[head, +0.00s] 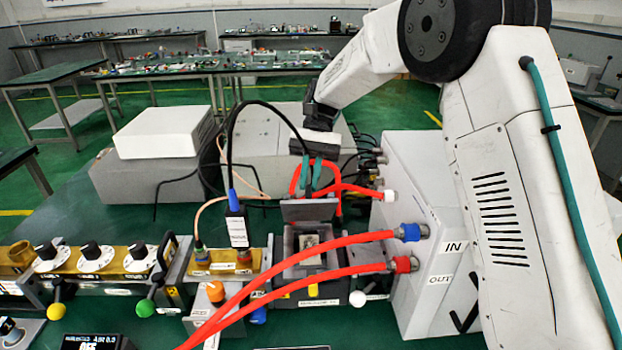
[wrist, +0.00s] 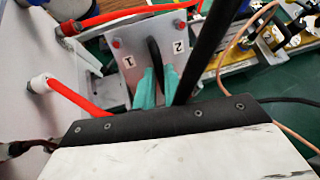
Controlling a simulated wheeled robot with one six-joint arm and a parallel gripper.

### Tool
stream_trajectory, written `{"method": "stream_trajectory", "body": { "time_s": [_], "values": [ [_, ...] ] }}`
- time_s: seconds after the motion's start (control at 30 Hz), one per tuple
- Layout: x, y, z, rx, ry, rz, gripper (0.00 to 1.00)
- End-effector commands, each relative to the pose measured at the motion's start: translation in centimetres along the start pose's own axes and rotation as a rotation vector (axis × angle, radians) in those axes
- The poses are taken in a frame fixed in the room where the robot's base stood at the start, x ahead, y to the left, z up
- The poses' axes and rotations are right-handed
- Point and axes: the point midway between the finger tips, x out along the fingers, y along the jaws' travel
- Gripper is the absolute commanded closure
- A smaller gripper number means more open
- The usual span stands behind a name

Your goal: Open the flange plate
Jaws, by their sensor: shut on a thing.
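The flange plate (head: 309,210) is a grey plate standing up at the back edge of an open-topped dark grey box (head: 287,248). A light block shows inside the box. In the wrist view the flange plate (wrist: 128,44) bears labels 1 and 2, two red knobs and a dark curved handle (wrist: 154,52). My gripper (head: 312,190) comes down behind the plate from above. Its teal fingers (wrist: 157,75) are shut on the handle in the wrist view; in the head view the plate hides the handle.
Red hoses (head: 345,251) run across the front of the box to a white unit (head: 400,270) marked IN and OUT at right. A black cable (head: 229,140) arches close left of my gripper. Brass waveguide parts (head: 100,262) line the left. Grey and white boxes stand behind.

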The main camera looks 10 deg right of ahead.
Motion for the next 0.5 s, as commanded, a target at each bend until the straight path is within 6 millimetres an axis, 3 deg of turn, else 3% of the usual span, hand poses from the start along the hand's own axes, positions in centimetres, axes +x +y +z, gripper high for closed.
{"method": "stream_trajectory", "body": {
  "time_s": [0.5],
  "values": [
    [-0.88,0.05,-0.87,0.027,-0.131,-0.008,1.0]
  ]
}}
